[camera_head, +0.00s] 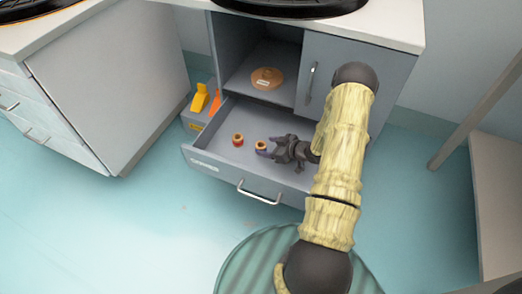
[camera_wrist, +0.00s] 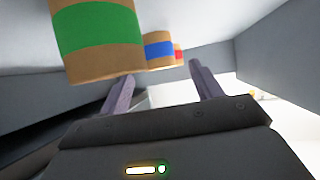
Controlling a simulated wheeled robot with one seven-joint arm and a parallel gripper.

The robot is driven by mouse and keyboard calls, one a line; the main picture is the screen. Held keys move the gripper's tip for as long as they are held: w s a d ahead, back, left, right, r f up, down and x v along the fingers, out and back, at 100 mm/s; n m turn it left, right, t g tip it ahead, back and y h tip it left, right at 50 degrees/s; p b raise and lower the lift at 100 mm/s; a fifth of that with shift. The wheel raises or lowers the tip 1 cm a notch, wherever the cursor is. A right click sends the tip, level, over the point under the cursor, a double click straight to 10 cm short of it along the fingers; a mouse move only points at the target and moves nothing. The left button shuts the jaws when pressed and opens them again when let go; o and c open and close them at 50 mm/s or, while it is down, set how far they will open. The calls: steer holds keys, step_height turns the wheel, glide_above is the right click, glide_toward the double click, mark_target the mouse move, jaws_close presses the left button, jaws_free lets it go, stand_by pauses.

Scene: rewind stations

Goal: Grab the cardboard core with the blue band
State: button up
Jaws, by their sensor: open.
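The cardboard core with the blue band (camera_wrist: 158,49) shows in the wrist view, partly behind a larger-looking green-banded core (camera_wrist: 97,40) at the upper left. In the head view, a core (camera_head: 261,145) stands in the open drawer right at my fingertips; its band is too small and covered to read surely. My gripper (camera_head: 267,151) is open and low inside the drawer. In the wrist view its two fingers (camera_wrist: 162,71) reach toward the blue-banded core, with nothing visibly held between them. The green-banded core is not clearly visible in the head view.
A red-banded core (camera_head: 238,139) stands left in the drawer (camera_head: 207,162); it shows behind the blue one in the wrist view (camera_wrist: 179,54). The drawer walls are close around my gripper. A brown disc (camera_head: 267,77) lies on the shelf above. A grey box (camera_head: 196,116) holds yellow and orange things.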

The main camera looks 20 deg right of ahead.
mark_target(264, 146)
steer(key=shift+b+x, duration=0.55)
steer(key=shift+x, duration=0.65)
steer(key=shift+w+a+f, duration=0.1)
steer(key=shift+w, duration=0.1)
steer(key=c, duration=1.1)
steer(key=shift+o, duration=0.2)
step_height(264, 146, up, 10)
steer(key=p, duration=0.5)
steer(key=shift+p, duration=0.4)
